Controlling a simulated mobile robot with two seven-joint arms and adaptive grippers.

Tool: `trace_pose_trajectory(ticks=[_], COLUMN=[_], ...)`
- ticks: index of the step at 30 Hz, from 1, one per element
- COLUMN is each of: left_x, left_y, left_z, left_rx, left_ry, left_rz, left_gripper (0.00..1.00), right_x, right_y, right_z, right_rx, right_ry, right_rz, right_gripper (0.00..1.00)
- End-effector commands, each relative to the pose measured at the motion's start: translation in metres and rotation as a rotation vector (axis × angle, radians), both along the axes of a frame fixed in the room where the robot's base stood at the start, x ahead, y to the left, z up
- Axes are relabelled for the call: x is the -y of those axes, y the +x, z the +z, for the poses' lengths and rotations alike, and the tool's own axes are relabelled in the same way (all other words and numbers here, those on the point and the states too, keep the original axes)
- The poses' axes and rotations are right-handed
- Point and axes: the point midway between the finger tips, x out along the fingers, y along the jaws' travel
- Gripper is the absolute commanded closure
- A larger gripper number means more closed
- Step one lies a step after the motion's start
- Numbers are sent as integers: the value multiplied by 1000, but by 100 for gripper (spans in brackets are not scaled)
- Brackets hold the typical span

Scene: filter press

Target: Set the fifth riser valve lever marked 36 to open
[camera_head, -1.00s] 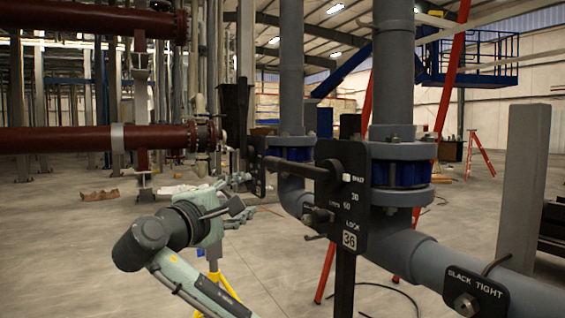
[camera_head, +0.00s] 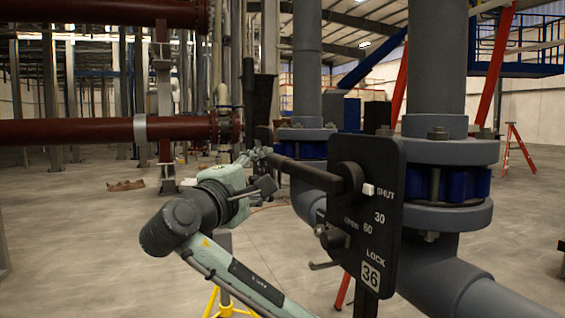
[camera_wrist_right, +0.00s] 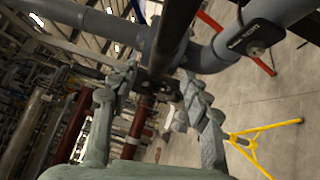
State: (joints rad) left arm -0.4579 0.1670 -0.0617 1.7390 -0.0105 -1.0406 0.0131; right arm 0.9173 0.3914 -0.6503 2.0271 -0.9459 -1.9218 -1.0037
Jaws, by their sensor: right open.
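The black valve plate marked 36 (camera_head: 367,215) stands upright beside a grey riser with a blue valve body (camera_head: 447,186). Its white pointer (camera_head: 369,189) sits at SHUT; the scale also shows 30, 60, OPEN and LOCK. The black lever (camera_head: 312,172) runs from the plate's hub leftward. My right gripper (camera_head: 262,163) is at the lever's far left end in the head view. In the right wrist view the gripper (camera_wrist_right: 160,78) is open, and the dark lever (camera_wrist_right: 178,32) crosses between and beyond its fingers. I cannot tell whether they touch. My left gripper is not in view.
A black lock knob (camera_head: 333,238) juts from the plate's lower left. Another grey riser (camera_head: 306,70) stands behind the lever. A grey pipe elbow (camera_head: 440,285) curves below right. A yellow stand (camera_head: 228,300) is low behind my arm. Open floor lies left.

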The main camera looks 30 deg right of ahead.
Motion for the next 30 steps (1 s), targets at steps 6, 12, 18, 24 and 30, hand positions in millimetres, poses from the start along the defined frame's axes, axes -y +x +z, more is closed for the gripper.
trace_pose_trajectory(ticks=[6, 12, 18, 24, 30], left_x=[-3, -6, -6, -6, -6], left_y=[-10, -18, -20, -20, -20], left_z=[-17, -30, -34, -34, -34], left_rx=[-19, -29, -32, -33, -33], left_ry=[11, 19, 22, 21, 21], left_rz=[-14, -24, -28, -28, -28], left_gripper=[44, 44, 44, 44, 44], right_x=[32, 52, 58, 58, 57], right_y=[18, 31, 35, 35, 35], right_z=[5, 7, 7, 7, 7], right_rx=[-3, -1, -1, -1, -1], right_ry=[-2, -1, 0, 0, 0], right_rz=[-5, -4, -1, -1, -1], right_gripper=[52, 52, 52, 56, 81])
